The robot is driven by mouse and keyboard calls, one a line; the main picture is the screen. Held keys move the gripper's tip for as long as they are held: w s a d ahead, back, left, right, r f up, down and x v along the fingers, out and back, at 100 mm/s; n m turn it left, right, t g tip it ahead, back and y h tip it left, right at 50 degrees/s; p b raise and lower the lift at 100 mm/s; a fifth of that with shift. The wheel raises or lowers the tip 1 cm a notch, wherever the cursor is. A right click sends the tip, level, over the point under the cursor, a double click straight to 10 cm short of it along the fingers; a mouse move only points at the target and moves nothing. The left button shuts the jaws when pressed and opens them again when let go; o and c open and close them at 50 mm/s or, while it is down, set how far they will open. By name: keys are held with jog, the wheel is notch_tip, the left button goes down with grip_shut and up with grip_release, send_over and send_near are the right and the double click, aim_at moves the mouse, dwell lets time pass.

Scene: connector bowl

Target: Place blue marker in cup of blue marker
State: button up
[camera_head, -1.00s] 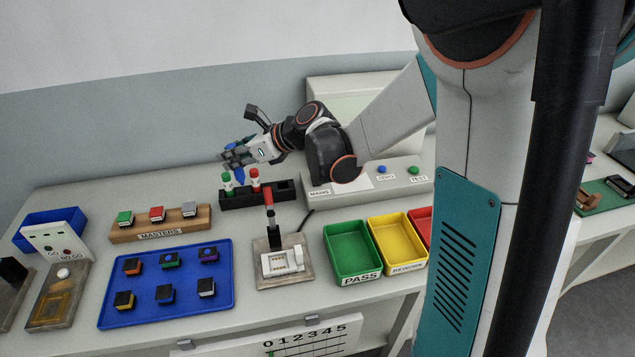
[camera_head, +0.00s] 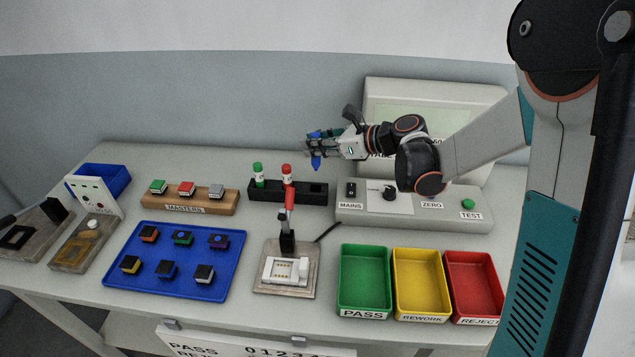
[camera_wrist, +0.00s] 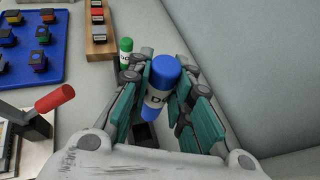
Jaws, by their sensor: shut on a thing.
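The blue marker (camera_head: 316,161) is held between the fingers of my gripper (camera_head: 318,148), which is shut on it above the black marker holder (camera_head: 262,194). In the head view it hangs apart from the holder, over its right end. In the wrist view the blue marker (camera_wrist: 163,82) is tilted between the teal finger pads of my gripper (camera_wrist: 160,85), with its blue cap toward the camera. The holder has a green marker (camera_head: 258,175) and a red marker (camera_head: 287,176) standing in it. Its right cup (camera_head: 318,187) looks empty; a dark opening shows below the marker in the wrist view.
A red-handled clamp fixture (camera_head: 288,243) stands in front of the holder. The grey test box (camera_head: 415,212) is just right of the holder. A masters rack (camera_head: 190,206), a blue tray (camera_head: 180,288) and green, yellow and red bins (camera_head: 365,313) are around it.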

notch_tip(320, 180, down, 10)
jog(key=b, duration=0.3)
jog(key=shift+f, duration=0.25)
jog(key=shift+f+b, duration=0.2)
jog(key=shift+b, duration=0.15)
jog(key=o, duration=0.9)
jog(key=shift+r, duration=0.1)
jog(key=shift+c, duration=0.2)
jog(key=shift+r, duration=0.15)
jog(key=p+v, duration=0.3)
jog(key=v, duration=0.9)
jog(key=shift+p, duration=0.35)
